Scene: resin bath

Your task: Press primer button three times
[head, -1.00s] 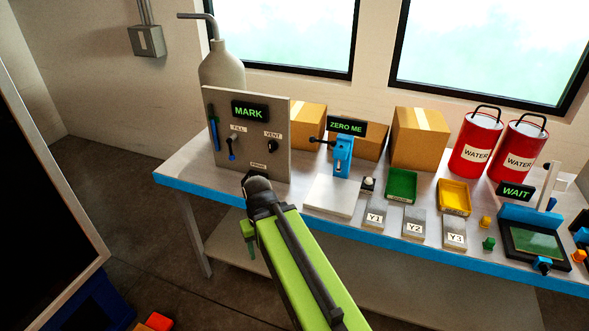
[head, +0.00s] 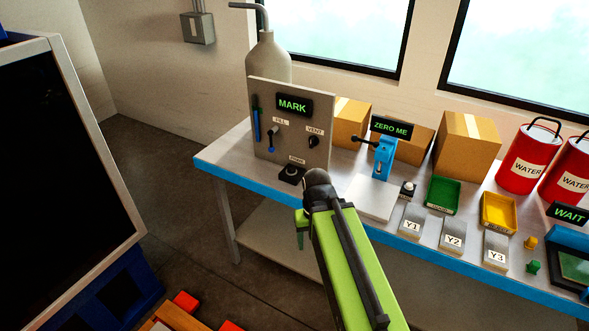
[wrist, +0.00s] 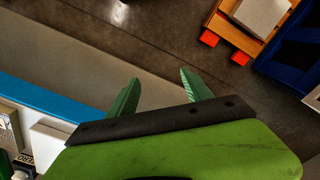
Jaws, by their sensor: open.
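The primer button (head: 291,172) is a small dark round knob on a black base. It stands on the bench at the foot of the grey panel (head: 262,165), below a small label. My gripper (head: 301,229) is near the bench's front edge in the head view, to the right of the button and nearer the camera. Its green fingers also show in the wrist view (wrist: 160,84), spread apart and empty, over the floor beside the blue bench edge. The button is not seen in the wrist view.
The panel carries a MARK display (head: 293,104) and levers. To its right are a blue ZERO ME device (head: 384,158), a green tray (head: 443,194) and a yellow tray (head: 497,212). A large dark board (head: 60,170) stands left. Floor between it and the bench is open.

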